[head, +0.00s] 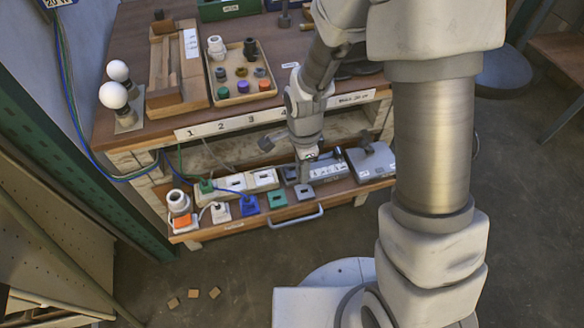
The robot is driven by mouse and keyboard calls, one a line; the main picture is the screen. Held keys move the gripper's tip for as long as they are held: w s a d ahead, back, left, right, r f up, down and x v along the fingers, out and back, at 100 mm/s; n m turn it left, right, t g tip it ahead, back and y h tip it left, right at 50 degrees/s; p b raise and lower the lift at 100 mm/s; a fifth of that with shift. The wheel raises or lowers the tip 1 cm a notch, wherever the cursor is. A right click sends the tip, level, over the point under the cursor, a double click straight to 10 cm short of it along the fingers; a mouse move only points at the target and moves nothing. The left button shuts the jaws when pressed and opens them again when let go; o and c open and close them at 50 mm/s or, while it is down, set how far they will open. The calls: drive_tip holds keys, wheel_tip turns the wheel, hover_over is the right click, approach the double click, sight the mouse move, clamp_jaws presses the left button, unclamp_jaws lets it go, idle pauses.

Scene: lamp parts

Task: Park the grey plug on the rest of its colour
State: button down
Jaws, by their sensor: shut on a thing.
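My gripper (304,168) points down over the lower shelf, shut on what looks like the grey plug, which is small and mostly hidden by the fingers. Just below and in front of it lies the grey rest (304,192), a small square block at the right end of a row of rests. To its left are the green rest (277,199), the blue rest (249,206) and the white rest (221,213). I cannot tell whether the plug touches anything. A green plug (206,186) sits at the left end of the white power strip (236,183).
A grey box (327,170) and a larger grey device (371,161) stand right of my gripper. A white socket (179,203) and an orange piece (183,220) are at the shelf's left end. The upper bench holds a parts tray (214,98) and bulbs (114,95). Cables cross the left side.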

drive_tip(key=shift+d+f, duration=0.1)
drive_tip(key=shift+d, duration=0.3)
drive_tip(key=shift+f, duration=0.15)
drive_tip(key=b, duration=0.4)
hover_over(304, 194)
drive_tip(key=shift+w+f, duration=0.2)
drive_tip(key=shift+f, duration=1)
drive_tip(key=shift+w+f, duration=0.2)
drive_tip(key=shift+f, duration=0.95)
drive_tip(key=c, duration=1.3)
unclamp_jaws()
clamp_jaws()
drive_tip(key=shift+f+b, duration=0.8)
drive_tip(key=shift+f, duration=0.2)
idle(0.5)
idle(0.4)
